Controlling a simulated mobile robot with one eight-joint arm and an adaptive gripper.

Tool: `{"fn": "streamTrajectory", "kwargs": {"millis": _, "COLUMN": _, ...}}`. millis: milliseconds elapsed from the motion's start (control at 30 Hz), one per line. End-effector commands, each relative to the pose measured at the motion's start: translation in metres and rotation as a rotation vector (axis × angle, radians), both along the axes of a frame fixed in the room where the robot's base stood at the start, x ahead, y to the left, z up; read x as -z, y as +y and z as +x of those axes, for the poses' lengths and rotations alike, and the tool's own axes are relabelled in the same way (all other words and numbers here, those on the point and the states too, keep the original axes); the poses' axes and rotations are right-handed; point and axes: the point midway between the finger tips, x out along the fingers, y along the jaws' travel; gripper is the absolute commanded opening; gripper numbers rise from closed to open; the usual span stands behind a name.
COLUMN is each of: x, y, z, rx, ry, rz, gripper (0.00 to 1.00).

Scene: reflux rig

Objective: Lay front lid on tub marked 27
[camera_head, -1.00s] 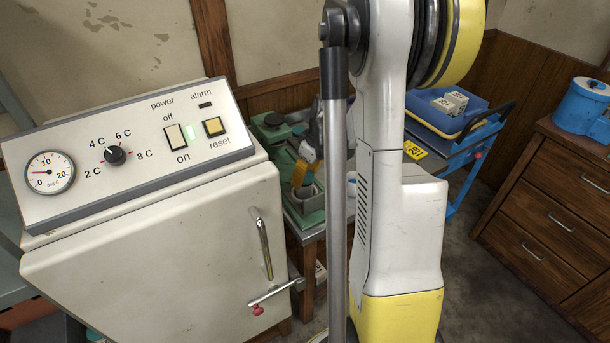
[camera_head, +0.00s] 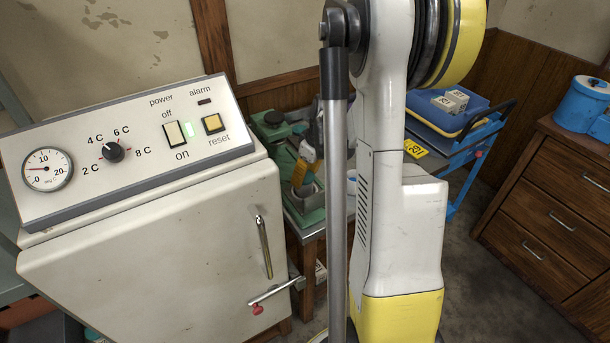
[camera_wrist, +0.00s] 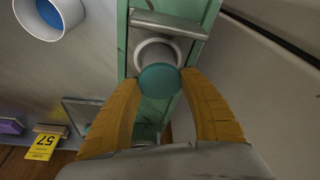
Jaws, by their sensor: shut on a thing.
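My gripper (camera_wrist: 160,92) is shut on a teal round-topped piece (camera_wrist: 160,80), which looks like the lid or its knob. Its yellow fingers close from both sides. A white ring (camera_wrist: 142,52) shows just beyond the piece, over a green holder; I cannot tell whether they touch. In the head view my gripper (camera_head: 304,174) is low over the green holder, close to a pale round rim, partly hidden by my arm. A white tub with a blue inside (camera_wrist: 48,33) stands apart at the upper left of the wrist view. No marking 27 is readable.
A yellow tag (camera_wrist: 40,146) and a purple block (camera_wrist: 10,126) lie at the wrist view's left. A white cabinet (camera_head: 160,240) with a protruding handle stands close left of the bench. A blue cart (camera_head: 470,150) and a wooden drawer unit (camera_head: 550,215) stand right.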

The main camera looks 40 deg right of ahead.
Motion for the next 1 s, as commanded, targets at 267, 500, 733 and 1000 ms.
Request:
{"fn": "streamTrajectory", "kwargs": {"millis": 267, "x": 0.0003, "y": 0.0000, "z": 0.0000, "rx": 0.000, "ry": 0.000, "rz": 0.000, "gripper": 0.37}}
{"fn": "streamTrajectory", "kwargs": {"millis": 500, "x": 0.0003, "y": 0.0000, "z": 0.0000, "rx": 0.000, "ry": 0.000, "rz": 0.000, "gripper": 0.75}}
{"fn": "streamTrajectory", "kwargs": {"millis": 733, "x": 0.0004, "y": 0.0000, "z": 0.0000, "rx": 0.000, "ry": 0.000, "rz": 0.000, "gripper": 0.92}}
{"fn": "streamTrajectory", "kwargs": {"millis": 1000, "x": 0.0003, "y": 0.0000, "z": 0.0000, "rx": 0.000, "ry": 0.000, "rz": 0.000, "gripper": 0.94}}
